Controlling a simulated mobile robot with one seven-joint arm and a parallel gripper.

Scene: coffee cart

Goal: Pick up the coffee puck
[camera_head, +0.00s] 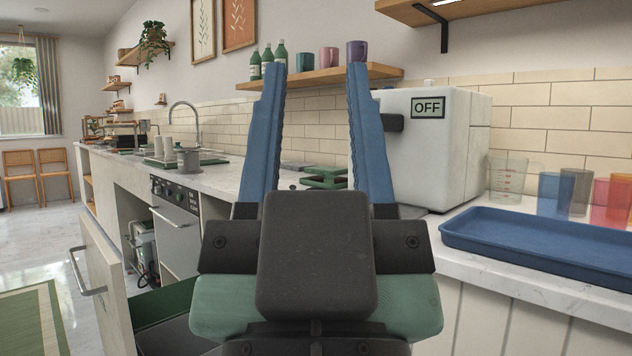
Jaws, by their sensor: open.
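My gripper (315,70) is open, its two blue fingers pointing up and away over the counter. Nothing is held between them. I cannot make out a coffee puck for certain. A green stand-like object (326,178) lies on the counter, seen between the fingers and beyond them. A white machine (430,150) with an OFF sign (428,107) stands to the right of the fingers. My gripper's body hides part of the counter in front.
A blue tray (545,245) lies on the right counter, with a clear jug (508,180) and several coloured cups behind it. A drawer (105,280) stands open at lower left. A metal pitcher (188,160) stands near the sink.

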